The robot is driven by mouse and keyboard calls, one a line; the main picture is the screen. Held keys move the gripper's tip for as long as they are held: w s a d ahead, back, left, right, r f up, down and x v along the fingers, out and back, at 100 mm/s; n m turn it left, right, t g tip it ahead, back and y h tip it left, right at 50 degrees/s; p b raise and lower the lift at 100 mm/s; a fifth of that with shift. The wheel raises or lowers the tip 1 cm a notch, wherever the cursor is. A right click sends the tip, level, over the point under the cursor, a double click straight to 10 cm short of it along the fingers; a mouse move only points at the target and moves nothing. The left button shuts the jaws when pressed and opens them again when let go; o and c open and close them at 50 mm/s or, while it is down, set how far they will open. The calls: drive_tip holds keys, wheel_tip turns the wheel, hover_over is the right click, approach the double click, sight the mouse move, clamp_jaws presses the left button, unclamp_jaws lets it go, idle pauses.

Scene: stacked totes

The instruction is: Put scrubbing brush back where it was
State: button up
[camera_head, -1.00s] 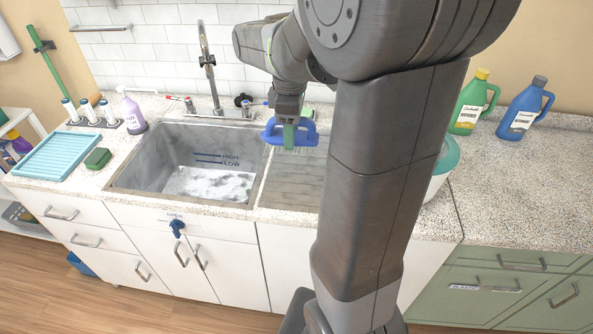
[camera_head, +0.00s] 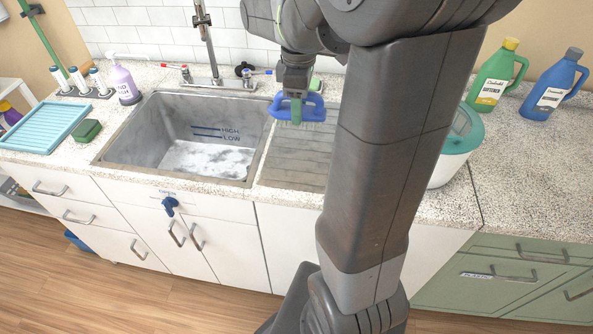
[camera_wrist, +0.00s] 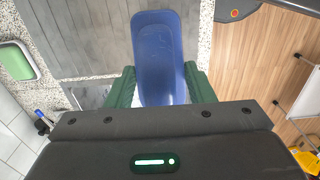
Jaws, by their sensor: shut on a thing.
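The scrubbing brush is blue with a looped handle (camera_head: 314,106). My gripper (camera_head: 296,112) is shut on it, pointing down, with its green fingers on either side of the handle. In the wrist view the brush's long blue body (camera_wrist: 157,50) lies between the green fingers (camera_wrist: 160,92). The brush is over the ribbed grey drainboard (camera_head: 295,160), right of the sink basin (camera_head: 115,150). Whether it touches the board, I cannot tell.
A green sponge (camera_head: 87,130) and a teal tray (camera_head: 45,127) lie left of the sink. A faucet (camera_head: 210,50) stands behind it. A white tub with a teal lid (camera_head: 455,155) stands right of my arm. Green (camera_head: 497,78) and blue (camera_head: 551,88) bottles stand further right.

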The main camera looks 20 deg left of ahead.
wheel_tip(320, 180, down, 4)
drive_tip(key=b, duration=0.3)
drive_tip(key=shift+f, duration=0.25)
wheel_tip(320, 180, down, 10)
drive_tip(key=shift+r, duration=0.1)
drive_tip(key=shift+b, duration=0.35)
drive_tip(key=o, duration=1)
drive_tip(key=shift+f, duration=0.2)
wheel_tip(320, 180, up, 12)
drive_tip(key=shift+r+p, duration=0.2)
drive_tip(key=shift+p, duration=0.1)
